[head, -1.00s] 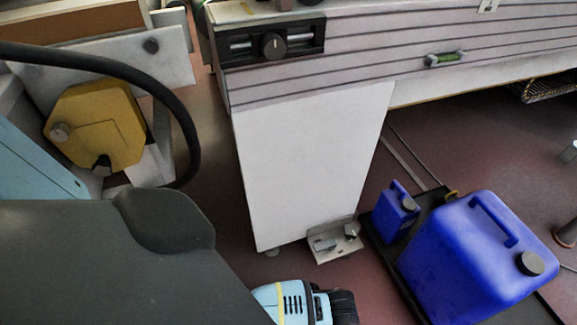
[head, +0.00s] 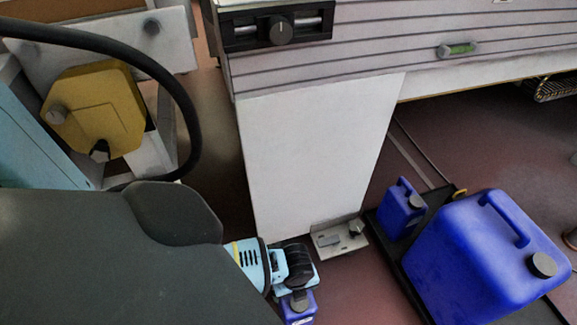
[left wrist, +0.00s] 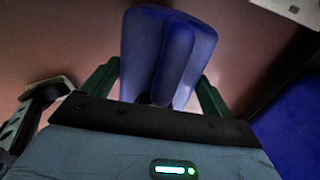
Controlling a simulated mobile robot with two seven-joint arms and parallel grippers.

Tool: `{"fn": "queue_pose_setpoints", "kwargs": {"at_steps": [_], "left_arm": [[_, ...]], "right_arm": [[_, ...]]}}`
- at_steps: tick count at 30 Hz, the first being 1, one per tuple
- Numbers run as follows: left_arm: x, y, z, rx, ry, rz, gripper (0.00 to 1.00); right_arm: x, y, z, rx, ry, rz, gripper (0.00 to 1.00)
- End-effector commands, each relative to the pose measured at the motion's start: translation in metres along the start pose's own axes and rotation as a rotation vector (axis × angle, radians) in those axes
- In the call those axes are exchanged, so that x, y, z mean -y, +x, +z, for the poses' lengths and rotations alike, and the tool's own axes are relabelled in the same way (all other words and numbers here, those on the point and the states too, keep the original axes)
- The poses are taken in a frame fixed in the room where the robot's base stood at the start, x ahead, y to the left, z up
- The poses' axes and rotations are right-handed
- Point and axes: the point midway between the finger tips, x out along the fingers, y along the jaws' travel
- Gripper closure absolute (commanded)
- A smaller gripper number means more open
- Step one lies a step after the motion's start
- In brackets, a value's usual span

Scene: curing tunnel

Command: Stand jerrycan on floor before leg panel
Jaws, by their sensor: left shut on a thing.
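A small blue jerrycan (head: 301,309) is at the bottom of the head view, cut off by the frame edge. My left gripper (head: 297,290) is shut on its top. In the left wrist view the jerrycan (left wrist: 165,50) sits between the green fingers of the left gripper (left wrist: 157,88). The white leg panel (head: 315,155) stands just beyond, its lower edge behind the gripper. I cannot tell whether the jerrycan's base touches the floor. My right gripper is not in view.
A metal floor bracket (head: 339,238) sits at the panel's foot. To the right, a black tray (head: 404,270) bears another small blue jerrycan (head: 402,212) and a large one (head: 485,258). A yellow unit (head: 95,110) and black hose (head: 184,110) are at left. Red floor (head: 360,290) is clear between gripper and tray.

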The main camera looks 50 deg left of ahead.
Motion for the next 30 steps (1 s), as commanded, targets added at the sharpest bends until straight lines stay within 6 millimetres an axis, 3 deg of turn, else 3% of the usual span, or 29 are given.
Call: {"fn": "queue_pose_setpoints", "kwargs": {"at_steps": [3, 20, 30], "left_arm": [[-0.004, 0.001, 0.011, -0.002, -0.001, -0.002, 0.85], [-0.011, 0.002, 0.028, 0.0, -0.002, -0.003, 0.85], [-0.011, 0.035, 0.026, -0.003, -0.002, 0.0, 0.85]], "right_arm": [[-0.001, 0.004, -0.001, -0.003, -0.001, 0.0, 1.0], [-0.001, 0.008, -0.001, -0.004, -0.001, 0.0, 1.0], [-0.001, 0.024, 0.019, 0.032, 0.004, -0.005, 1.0]]}}
